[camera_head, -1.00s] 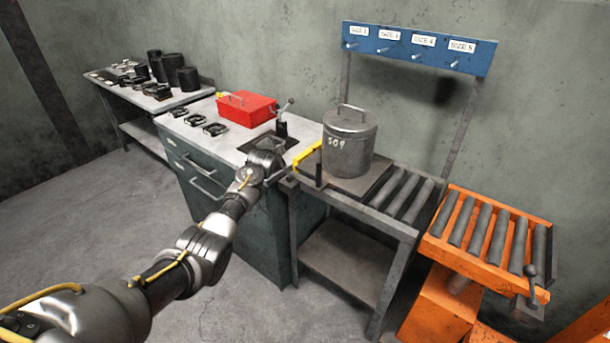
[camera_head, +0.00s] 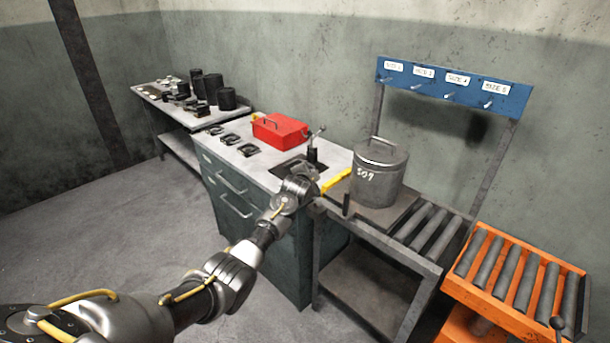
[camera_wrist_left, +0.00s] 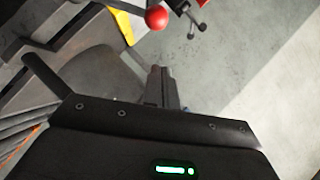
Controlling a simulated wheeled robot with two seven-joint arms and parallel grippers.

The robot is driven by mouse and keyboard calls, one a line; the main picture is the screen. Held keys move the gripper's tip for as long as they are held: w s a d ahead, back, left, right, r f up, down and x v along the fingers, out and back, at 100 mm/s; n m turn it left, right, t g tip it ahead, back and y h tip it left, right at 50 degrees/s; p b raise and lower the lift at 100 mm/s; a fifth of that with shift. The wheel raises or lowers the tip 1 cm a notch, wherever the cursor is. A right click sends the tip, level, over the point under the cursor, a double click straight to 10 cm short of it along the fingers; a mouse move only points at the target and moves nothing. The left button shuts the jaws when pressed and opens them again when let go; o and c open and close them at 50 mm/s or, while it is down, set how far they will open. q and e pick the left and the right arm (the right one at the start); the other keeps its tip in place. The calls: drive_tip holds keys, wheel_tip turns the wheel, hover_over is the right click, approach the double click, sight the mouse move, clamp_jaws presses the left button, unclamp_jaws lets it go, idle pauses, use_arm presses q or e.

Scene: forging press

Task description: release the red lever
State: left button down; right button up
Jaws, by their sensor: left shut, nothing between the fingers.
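A red ball knob (camera_wrist_left: 156,18) shows at the top of the left wrist view, next to a yellow bar (camera_wrist_left: 124,24). Its shaft is mostly hidden or out of frame. In the head view a dark upright lever (camera_head: 315,148) stands on the bench behind my left gripper (camera_head: 304,178); its red colour cannot be made out there. My left gripper is over the bench's right end, beside the yellow bar (camera_head: 335,181). Its fingers (camera_wrist_left: 164,88) are together and empty in the wrist view, apart from the red knob. My right gripper is not in view.
A red box (camera_head: 279,131) and several small black parts lie on the bench (camera_head: 262,167). A grey lidded pot (camera_head: 377,178) stands on the roller table to the right. An orange roller stand (camera_head: 510,280) is farther right. Open floor lies at the left.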

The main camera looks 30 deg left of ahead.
use_arm(q)
drive_tip(key=b+v, duration=0.1)
drive_tip(key=v, duration=0.8)
drive_tip(key=shift+a, duration=0.2)
drive_tip(key=shift+f, duration=0.1)
